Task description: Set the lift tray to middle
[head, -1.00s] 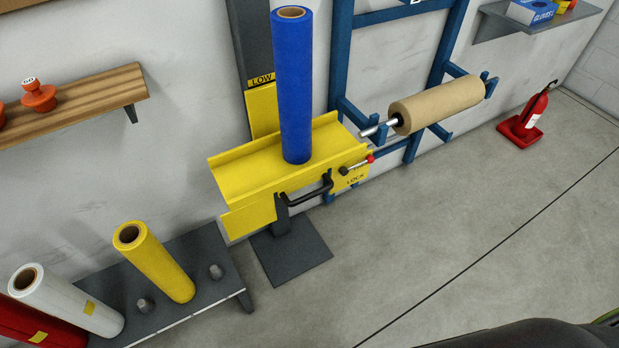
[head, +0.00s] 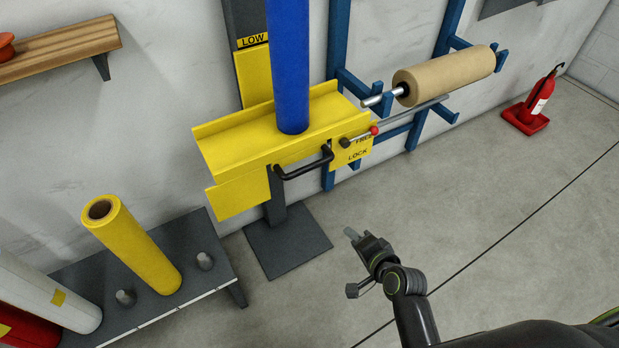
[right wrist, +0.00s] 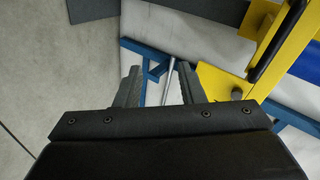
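The yellow lift tray (head: 235,143) sits on a dark post with a LOW label (head: 253,41) just above its back plate. A blue roll (head: 289,70) stands upright on the tray. A black handle (head: 305,166) is on the tray's front. A lever with a red knob (head: 374,130) is on the FREE/LOCK plate (head: 352,152). My right gripper (head: 351,262) is open and empty, in front of and below the tray, apart from it. In the right wrist view its fingers (right wrist: 160,88) are spread, with the yellow plate (right wrist: 222,82) to their right. My left gripper is not in view.
A tan roll (head: 445,77) hangs on a blue rack (head: 340,45) right of the tray. A low grey bench (head: 212,245) with yellow, white and red rolls stands at left. A red fire extinguisher (head: 540,95) stands at far right. The floor in front is clear.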

